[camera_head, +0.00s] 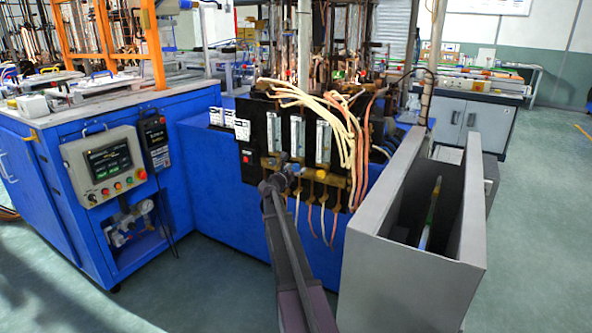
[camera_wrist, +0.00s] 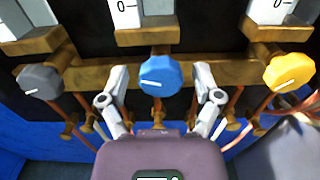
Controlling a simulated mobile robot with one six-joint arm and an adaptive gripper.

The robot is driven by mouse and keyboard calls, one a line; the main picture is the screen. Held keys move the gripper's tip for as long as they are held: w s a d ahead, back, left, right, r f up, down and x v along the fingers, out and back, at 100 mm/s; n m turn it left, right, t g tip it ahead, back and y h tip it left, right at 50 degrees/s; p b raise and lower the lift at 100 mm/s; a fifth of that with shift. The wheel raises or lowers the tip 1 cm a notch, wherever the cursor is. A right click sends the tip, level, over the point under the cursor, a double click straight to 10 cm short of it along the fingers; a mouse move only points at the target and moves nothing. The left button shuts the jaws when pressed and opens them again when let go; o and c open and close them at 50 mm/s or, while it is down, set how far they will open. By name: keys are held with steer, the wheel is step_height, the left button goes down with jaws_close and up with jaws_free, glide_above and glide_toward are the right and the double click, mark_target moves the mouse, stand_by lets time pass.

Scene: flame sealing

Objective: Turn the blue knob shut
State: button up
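The blue knob (camera_wrist: 161,75) is in the middle of the wrist view, on a brass valve below a flow meter. My gripper (camera_wrist: 160,78) is open, with one finger on each side of the blue knob and a visible gap on both sides. In the head view my gripper (camera_head: 281,179) is at the front of the black flow-meter panel (camera_head: 258,130). It hides much of the knob area there.
A grey knob (camera_wrist: 40,81) is left of the blue knob and a yellow knob (camera_wrist: 289,72) is right of it. Thin hoses hang below the valves. A grey open-topped box (camera_head: 398,285) stands close on the right. Pale hoses (camera_head: 335,118) drape over the panel's right part.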

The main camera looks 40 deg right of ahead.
steer(key=c, duration=0.9)
steer(key=shift+w+m, duration=0.15)
steer(key=shift+m, duration=2.05)
steer(key=o, duration=1.2)
steer(key=shift+c, duration=0.2)
steer(key=shift+a, duration=0.1)
